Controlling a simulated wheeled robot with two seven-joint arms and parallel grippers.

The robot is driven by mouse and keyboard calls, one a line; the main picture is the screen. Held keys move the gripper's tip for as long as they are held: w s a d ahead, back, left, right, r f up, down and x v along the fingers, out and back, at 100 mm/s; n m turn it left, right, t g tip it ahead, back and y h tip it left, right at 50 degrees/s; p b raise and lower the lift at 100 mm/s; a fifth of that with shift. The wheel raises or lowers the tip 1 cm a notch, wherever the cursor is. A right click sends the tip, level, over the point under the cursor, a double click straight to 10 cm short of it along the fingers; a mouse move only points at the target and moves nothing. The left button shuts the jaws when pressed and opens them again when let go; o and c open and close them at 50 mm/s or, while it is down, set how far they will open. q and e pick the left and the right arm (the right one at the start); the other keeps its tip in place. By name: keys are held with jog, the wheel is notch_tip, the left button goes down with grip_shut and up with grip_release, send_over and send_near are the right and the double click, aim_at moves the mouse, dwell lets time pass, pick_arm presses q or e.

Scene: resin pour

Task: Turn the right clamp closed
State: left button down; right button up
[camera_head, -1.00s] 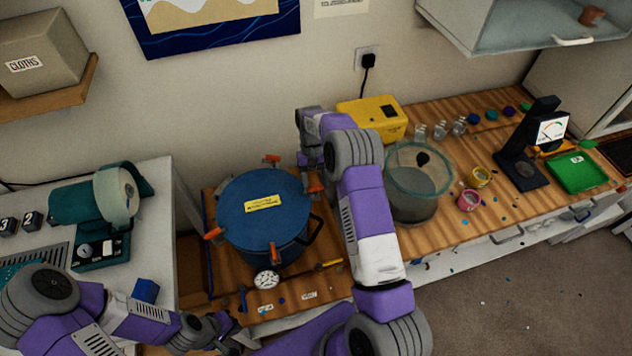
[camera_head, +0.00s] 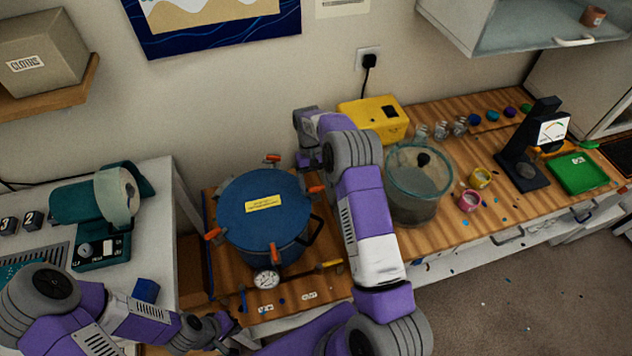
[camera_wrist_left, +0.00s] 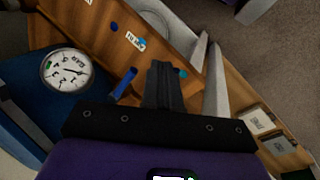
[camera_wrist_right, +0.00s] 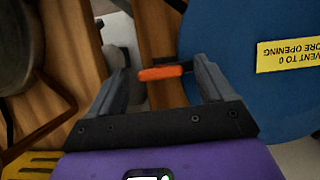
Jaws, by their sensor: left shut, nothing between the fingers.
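The blue pot lid (camera_head: 285,190) has orange-handled clamps around its rim. The right clamp (camera_head: 316,189) is at the lid's right edge. In the right wrist view its orange handle (camera_wrist_right: 165,72) lies crosswise between the fingers, its right end close to the right finger. My right gripper (camera_wrist_right: 160,75) is open around the handle; contact is unclear. In the head view my right gripper (camera_head: 308,163) is just behind the clamp, partly hidden by my arm. My left gripper (camera_head: 240,338) is shut and empty, low over the table's front, also in the left wrist view (camera_wrist_left: 165,80).
Other clamps sit at the lid's back (camera_head: 272,158), left (camera_head: 214,234) and front (camera_head: 273,251). A gauge (camera_head: 266,281) is at the pot's front. A yellow pump box (camera_head: 375,118) and a clear chamber (camera_head: 418,190) stand to the right, near my right arm.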

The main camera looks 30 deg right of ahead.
jog(key=shift+r, duration=0.1)
jog(key=v, duration=0.7)
jog(key=shift+w+r, duration=0.2)
dwell(0.4)
